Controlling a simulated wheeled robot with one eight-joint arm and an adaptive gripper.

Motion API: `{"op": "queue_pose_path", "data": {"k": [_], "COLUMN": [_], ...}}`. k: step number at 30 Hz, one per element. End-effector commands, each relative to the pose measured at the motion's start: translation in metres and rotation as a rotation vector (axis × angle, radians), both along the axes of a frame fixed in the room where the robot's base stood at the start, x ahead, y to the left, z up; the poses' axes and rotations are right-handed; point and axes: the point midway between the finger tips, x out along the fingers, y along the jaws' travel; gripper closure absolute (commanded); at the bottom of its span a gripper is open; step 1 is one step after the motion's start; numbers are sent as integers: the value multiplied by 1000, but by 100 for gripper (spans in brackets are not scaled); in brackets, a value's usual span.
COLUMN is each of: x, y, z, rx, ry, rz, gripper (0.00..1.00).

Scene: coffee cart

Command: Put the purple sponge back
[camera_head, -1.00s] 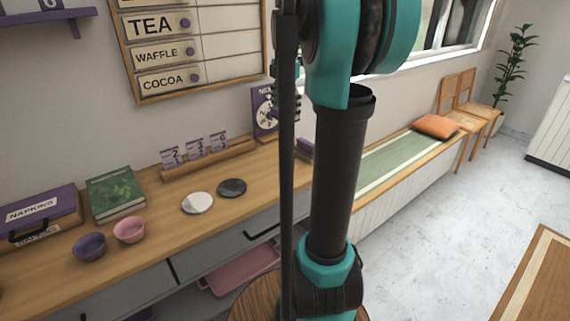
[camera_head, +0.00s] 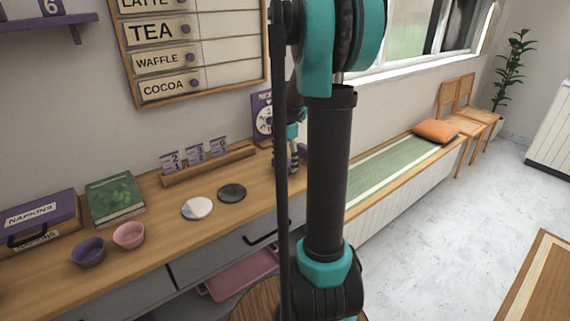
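A small patch of purple (camera_head: 304,151) shows at the counter's right end, just beside my arm. It may be the purple sponge, but too little shows to be sure. My gripper (camera_head: 293,160) is mostly hidden behind my own upright arm, low over the same end of the counter. Parts of it show in the narrow gap between arm links, close to the purple patch. I cannot tell whether it touches or holds anything, or whether its fingers are open.
The wooden counter (camera_head: 160,205) carries a purple napkin box (camera_head: 40,215), a green book (camera_head: 115,195), a purple bowl (camera_head: 88,251), a pink bowl (camera_head: 129,235), two round discs (camera_head: 197,208) and a number-card rack (camera_head: 210,165). A pink tray (camera_head: 245,275) lies below. A bench (camera_head: 390,170) stands right.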

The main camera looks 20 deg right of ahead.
Motion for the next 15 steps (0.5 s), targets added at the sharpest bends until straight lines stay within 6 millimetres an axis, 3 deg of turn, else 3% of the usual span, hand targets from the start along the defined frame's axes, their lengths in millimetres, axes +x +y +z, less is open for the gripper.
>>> {"op": "queue_pose_path", "data": {"k": [3, 13, 14, 15], "x": [0, 0, 0, 0], "y": [0, 0, 0, 0], "z": [-10, -13, -13, -13], "rx": [0, 0, 0, 0], "ry": [0, 0, 0, 0], "rz": [0, 0, 0, 0], "gripper": [46, 46, 21, 16]}}
